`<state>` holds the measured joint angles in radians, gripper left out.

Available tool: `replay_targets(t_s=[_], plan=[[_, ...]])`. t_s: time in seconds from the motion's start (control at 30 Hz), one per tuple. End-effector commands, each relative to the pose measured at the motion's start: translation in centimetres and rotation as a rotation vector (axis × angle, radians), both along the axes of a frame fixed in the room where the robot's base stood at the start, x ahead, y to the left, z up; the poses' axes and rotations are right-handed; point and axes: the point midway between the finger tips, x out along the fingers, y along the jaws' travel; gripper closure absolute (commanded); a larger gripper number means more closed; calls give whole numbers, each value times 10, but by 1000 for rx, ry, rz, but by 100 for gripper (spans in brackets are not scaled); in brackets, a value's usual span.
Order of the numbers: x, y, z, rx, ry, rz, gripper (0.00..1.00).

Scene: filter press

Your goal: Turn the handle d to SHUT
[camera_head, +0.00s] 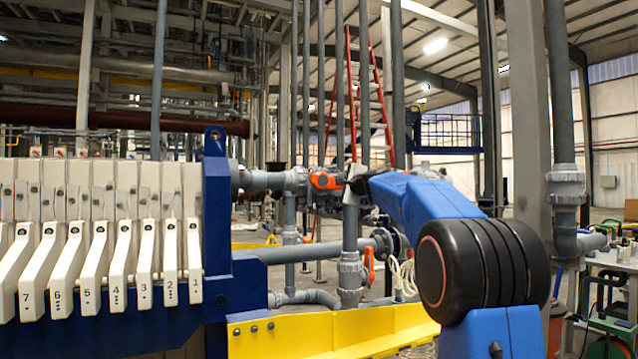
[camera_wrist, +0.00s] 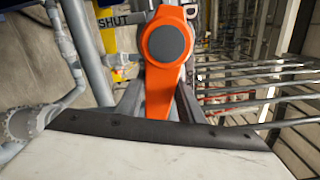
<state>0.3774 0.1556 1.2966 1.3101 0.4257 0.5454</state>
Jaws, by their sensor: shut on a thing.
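An orange valve handle (camera_wrist: 164,62) with a round grey hub fills the upper middle of the wrist view. Its lever points down in the picture, between the two grey fingers of my gripper (camera_wrist: 158,104), which is shut on it. The lever's end is partly hidden by the gripper. No letter d is readable.
Another orange handle (camera_head: 369,265) hangs on a pipe below. White numbered plates (camera_head: 120,260) and a blue frame (camera_head: 217,230) stand to the left. A yellow beam (camera_head: 330,333) runs along the front. Vertical grey pipes (camera_head: 349,240) stand close around my gripper.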

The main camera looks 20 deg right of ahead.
Motion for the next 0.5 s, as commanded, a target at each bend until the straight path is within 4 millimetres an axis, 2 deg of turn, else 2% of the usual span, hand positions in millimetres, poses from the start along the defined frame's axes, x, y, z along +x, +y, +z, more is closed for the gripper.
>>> replay_targets(t_s=[0.2, 0.5], plan=[[1, 3, -10, 115, 9, 4, 94], [0, 11, -24, 390, 19, 3, 94]])
